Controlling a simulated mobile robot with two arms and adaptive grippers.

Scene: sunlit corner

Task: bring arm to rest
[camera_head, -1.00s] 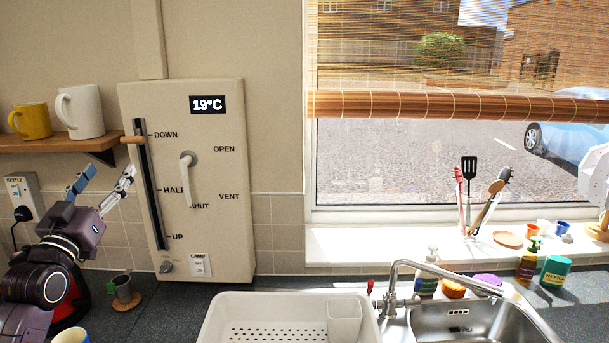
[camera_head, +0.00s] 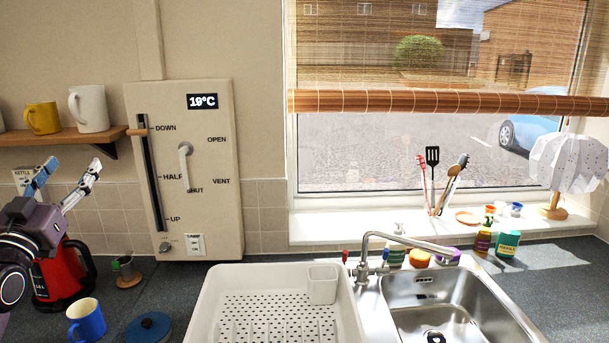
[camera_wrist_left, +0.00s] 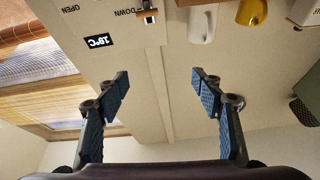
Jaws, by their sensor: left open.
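My left gripper (camera_head: 68,180) comes in from the left, raised in front of the tiled wall. Its two fingers are spread with nothing between them. It is apart from the beige wall panel (camera_head: 210,130), left of its slider track. The slider's wooden knob (camera_head: 137,132) is at the top, beside DOWN. In the left wrist view my open gripper (camera_wrist_left: 160,82) shows both blue-padded fingers against bare wall, with the panel (camera_wrist_left: 110,65) and mugs upside down beyond. My right gripper is not in view.
A shelf (camera_head: 60,137) with a yellow mug (camera_head: 43,118) and a white mug (camera_head: 88,108) is above the gripper. A white drying rack (camera_head: 205,310) and sink (camera_head: 455,298) lie right.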

